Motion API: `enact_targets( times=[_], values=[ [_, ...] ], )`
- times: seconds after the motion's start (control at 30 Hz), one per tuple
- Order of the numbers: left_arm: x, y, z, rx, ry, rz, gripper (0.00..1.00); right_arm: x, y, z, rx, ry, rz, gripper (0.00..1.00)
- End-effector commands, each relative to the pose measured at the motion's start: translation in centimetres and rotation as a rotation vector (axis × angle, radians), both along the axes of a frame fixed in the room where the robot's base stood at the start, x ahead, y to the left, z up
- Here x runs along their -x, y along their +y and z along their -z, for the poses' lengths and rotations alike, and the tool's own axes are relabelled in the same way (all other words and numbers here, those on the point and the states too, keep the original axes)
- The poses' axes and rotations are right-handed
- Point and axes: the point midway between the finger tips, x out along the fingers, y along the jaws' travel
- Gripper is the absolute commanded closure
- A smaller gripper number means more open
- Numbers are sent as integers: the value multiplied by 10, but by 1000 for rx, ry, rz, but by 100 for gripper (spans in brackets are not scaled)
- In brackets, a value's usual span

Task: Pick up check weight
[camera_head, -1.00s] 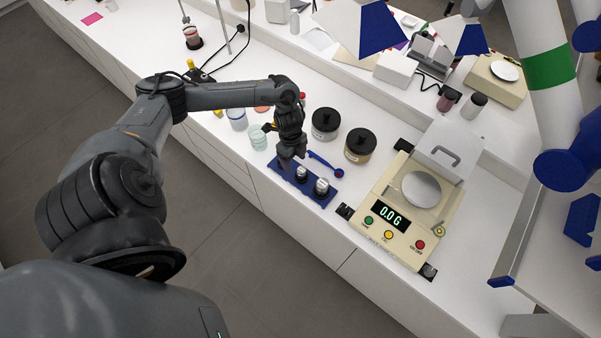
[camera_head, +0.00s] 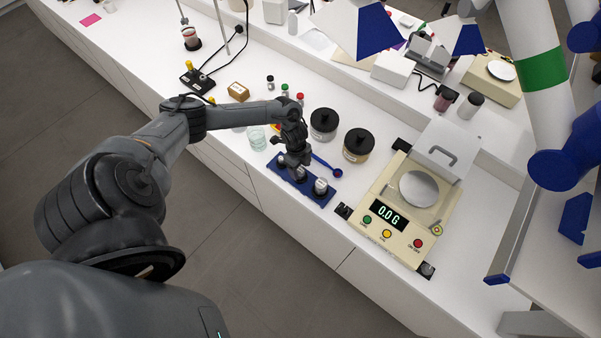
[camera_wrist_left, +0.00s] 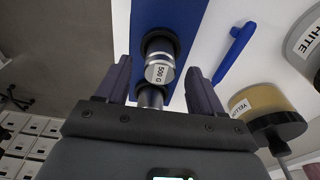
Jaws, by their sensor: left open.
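One weight (camera_head: 321,186) stands clear at the tray's right part. My left gripper (camera_head: 297,168) points down over the other weight, which it mostly hides in the head view. In the left wrist view, a silver weight marked "500 G" (camera_wrist_left: 160,68) sits between the two spread fingers of the left gripper (camera_wrist_left: 160,85). There is a gap on both sides, so it is not gripped. My right gripper is out of view.
A cream balance (camera_head: 375,237) reading 0.0 G stands to the right of the tray. A glass beaker (camera_head: 257,138) is at the left.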

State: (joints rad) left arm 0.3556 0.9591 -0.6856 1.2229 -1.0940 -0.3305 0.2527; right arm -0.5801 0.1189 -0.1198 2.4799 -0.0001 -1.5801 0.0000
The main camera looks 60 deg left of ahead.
Motion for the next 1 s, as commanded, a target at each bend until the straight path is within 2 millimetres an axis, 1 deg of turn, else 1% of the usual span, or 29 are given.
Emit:
enact_targets(
  times=[0.03,0.1,0.2,0.43,0.47,0.8,0.9,1.0],
  values=[
    [0,-2,6,2,0,-1,33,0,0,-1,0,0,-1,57],
    [-1,-2,13,1,1,-1,33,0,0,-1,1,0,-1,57],
    [-1,-3,18,0,0,1,33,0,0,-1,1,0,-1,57],
    [-1,-2,19,0,-1,1,33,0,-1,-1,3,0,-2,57],
    [-1,-2,19,0,-1,1,34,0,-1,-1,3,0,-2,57],
    [-1,-2,19,0,0,1,86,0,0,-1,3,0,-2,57],
    [-1,-2,19,0,0,1,100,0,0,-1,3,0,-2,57],
    [-1,-2,18,0,-2,1,100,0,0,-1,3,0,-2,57]
  ],
)
